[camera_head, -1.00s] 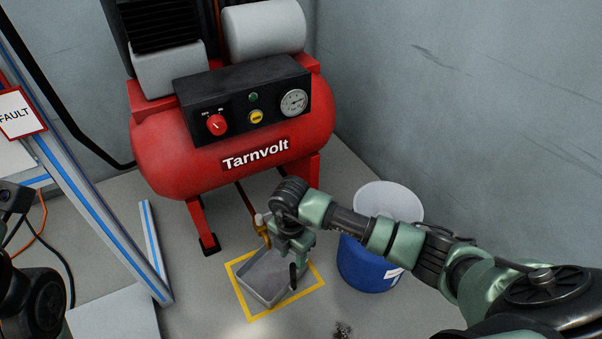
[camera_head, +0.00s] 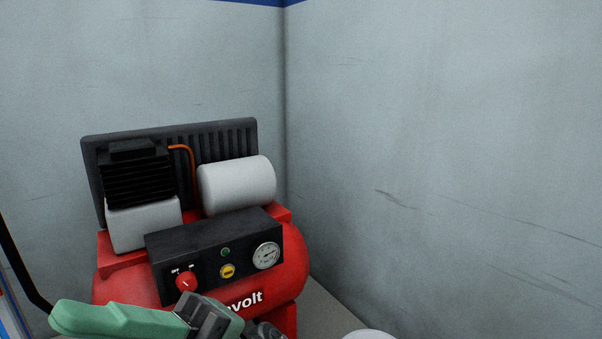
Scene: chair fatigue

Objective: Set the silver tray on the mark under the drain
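The silver tray, the yellow floor mark and the drain are all below the bottom edge of the current head view. The red compressor (camera_head: 130,287) stands in the lower left, with its lower part cut off. A green and dark link of one of my arms crosses in front of its tank at the bottom edge. Neither gripper's fingers can be seen.
The compressor's black control panel (camera_head: 215,255) has a red knob, a yellow button and a gauge. A white round rim (camera_head: 370,335) shows at the bottom edge, right of the compressor. Grey walls (camera_head: 450,150) meet in a corner behind.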

